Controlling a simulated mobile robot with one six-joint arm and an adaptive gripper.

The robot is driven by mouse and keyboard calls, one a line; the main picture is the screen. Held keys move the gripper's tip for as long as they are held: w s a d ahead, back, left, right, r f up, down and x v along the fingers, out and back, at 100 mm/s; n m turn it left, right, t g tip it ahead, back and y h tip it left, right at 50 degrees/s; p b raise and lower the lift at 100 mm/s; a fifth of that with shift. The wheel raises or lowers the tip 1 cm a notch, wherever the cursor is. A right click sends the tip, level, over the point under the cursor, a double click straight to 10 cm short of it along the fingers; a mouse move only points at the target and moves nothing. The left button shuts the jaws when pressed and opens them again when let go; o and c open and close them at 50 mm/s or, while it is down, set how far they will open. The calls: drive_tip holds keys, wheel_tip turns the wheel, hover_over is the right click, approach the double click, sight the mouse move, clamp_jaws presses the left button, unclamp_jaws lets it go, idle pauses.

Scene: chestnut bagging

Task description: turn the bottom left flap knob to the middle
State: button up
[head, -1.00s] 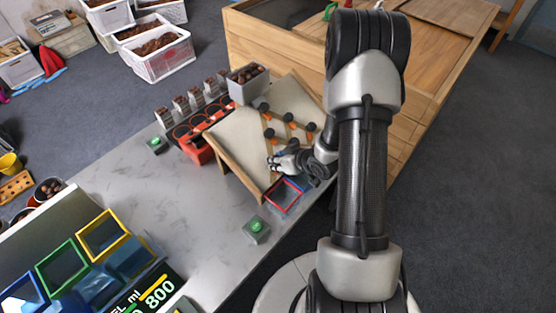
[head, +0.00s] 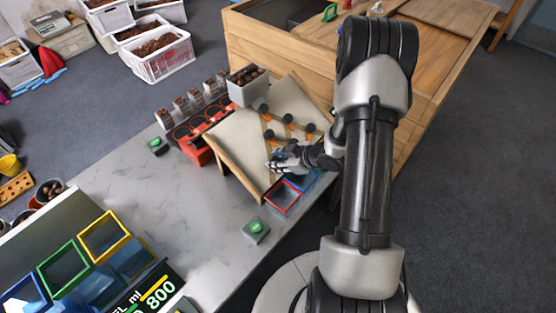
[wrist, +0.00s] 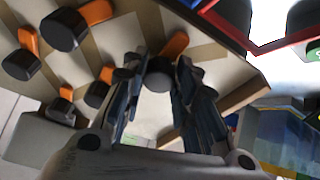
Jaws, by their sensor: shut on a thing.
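A sloped tan board (head: 236,140) stands on the grey table, with several orange flaps that have black knobs. My gripper (head: 277,161) is low on this board, near its bottom edge, in the head view. In the wrist view, my gripper (wrist: 158,80) has its two fingers on either side of a black knob (wrist: 160,70) and is shut on it. This knob's orange flap (wrist: 174,43) shows just beyond the fingertips. In the head view my gripper hides the held knob. Other knobs show higher on the board, such as a black knob (head: 288,118).
A red-rimmed bin (head: 281,197) and a blue-rimmed bin (head: 308,179) sit below the board's lower edge. A grey box of chestnuts (head: 247,89) stands at the board's top. A green button box (head: 256,230) is on the table in front. A wooden cabinet (head: 290,50) is behind.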

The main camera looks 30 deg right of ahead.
drive_tip(key=shift+n, duration=0.9)
drive_tip(key=o, duration=1.1)
drive_tip(key=v, duration=1.2)
drive_tip(key=shift+w+d+r, duration=0.1)
drive_tip(key=shift+w+d, duration=0.15)
